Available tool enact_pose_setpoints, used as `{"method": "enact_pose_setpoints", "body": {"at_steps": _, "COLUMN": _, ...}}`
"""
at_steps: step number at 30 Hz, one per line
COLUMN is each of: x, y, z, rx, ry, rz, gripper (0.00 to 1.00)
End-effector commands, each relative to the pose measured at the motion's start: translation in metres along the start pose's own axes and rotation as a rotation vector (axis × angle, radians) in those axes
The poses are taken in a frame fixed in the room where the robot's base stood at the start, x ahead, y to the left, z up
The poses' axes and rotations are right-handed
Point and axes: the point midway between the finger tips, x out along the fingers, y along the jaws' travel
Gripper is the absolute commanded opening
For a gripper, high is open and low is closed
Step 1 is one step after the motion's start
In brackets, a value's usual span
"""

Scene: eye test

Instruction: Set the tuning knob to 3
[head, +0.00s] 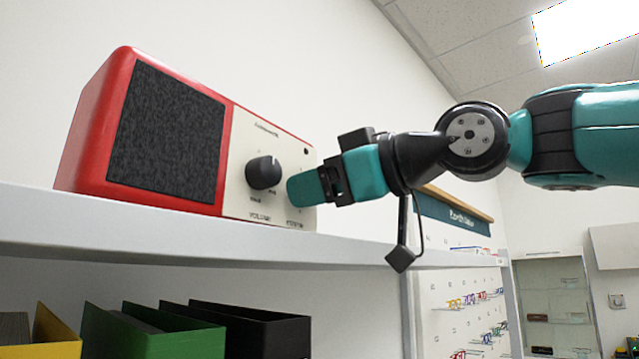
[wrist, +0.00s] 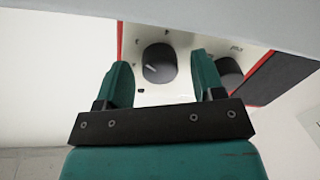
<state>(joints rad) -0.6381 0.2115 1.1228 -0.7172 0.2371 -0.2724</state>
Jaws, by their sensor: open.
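A red radio (head: 165,205) with a dark speaker cloth and a cream front panel (head: 240,140) stands on a white shelf. The black volume knob (head: 263,172) shows in the head view; the tuning knob is hidden there behind my gripper (head: 303,188). In the wrist view the dark round tuning knob (wrist: 159,63) lies between the two teal fingers of my gripper (wrist: 160,78). The fingers are open, with a gap visible on both sides of the knob. The volume knob (wrist: 229,72) is partly hidden behind the right finger. The scale marks around the tuning knob are too small to read.
The white shelf (head: 200,243) runs below the radio and under my gripper. Green (head: 150,335) and black (head: 265,335) box files and a yellow one (head: 60,345) stand below it. A teal sign (head: 450,215) is farther right. The air left of my arm is clear.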

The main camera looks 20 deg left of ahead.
Motion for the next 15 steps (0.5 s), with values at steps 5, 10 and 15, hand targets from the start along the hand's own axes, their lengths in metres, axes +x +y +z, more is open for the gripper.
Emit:
{"method": "enact_pose_setpoints", "body": {"at_steps": 5, "x": 0.0, "y": 0.0, "z": -0.001, "rx": -0.001, "ry": 0.001, "rz": 0.001, "gripper": 0.62}}
{"method": "enact_pose_setpoints", "body": {"at_steps": 10, "x": -0.005, "y": 0.0, "z": 0.0, "rx": -0.002, "ry": 0.002, "rz": 0.003, "gripper": 0.62}}
{"method": "enact_pose_setpoints", "body": {"at_steps": 15, "x": -0.032, "y": 0.0, "z": 0.003, "rx": -0.003, "ry": 0.002, "rz": 0.007, "gripper": 0.62}}
